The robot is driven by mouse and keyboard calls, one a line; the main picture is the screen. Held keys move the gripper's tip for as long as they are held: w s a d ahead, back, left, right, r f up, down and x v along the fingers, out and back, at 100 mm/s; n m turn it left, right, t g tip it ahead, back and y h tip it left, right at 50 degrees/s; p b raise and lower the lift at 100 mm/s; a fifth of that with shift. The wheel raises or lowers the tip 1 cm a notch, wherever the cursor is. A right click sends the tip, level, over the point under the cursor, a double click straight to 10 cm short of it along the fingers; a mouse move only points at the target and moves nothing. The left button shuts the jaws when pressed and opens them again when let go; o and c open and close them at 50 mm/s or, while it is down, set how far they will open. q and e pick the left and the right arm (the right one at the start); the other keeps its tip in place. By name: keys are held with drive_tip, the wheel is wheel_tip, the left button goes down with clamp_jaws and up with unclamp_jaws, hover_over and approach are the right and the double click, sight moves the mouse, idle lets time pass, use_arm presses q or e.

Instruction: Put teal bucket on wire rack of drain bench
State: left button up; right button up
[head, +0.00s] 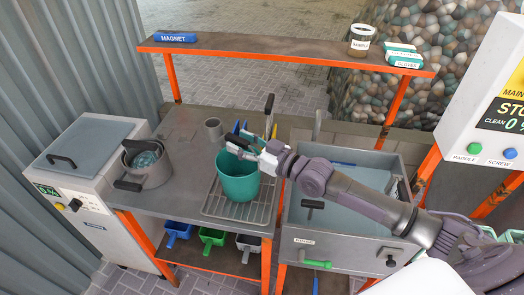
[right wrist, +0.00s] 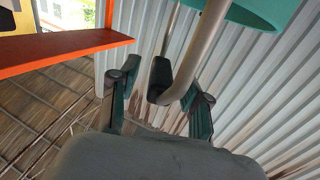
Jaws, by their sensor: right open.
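The teal bucket (head: 238,182) stands upright over the wire rack (head: 212,206) on the grey drain bench (head: 180,148). I cannot see whether its whole base touches the rack. My right gripper (head: 256,146) is open at the bucket's upper right rim. In the right wrist view, the bucket's teal wall (right wrist: 262,12) shows at the top right. A curved grey tube (right wrist: 207,45) with a dark end, seemingly the bucket's handle, lies between the fingers of my right gripper (right wrist: 145,85). I cannot tell whether they touch it. My left gripper is not in view.
A grey mug (head: 214,130) stands behind the bucket, and a grey pot (head: 146,165) stands at the left. A grey basin (head: 340,250) lies to the right. A shelf (head: 270,47) spans above the bench.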

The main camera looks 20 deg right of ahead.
drive_tip(key=b+v, duration=0.1)
drive_tip(key=v, duration=0.9)
drive_tip(key=shift+s+d+b, duration=0.2)
drive_tip(key=shift+s+b, duration=0.1)
drive_tip(key=shift+s, duration=0.05)
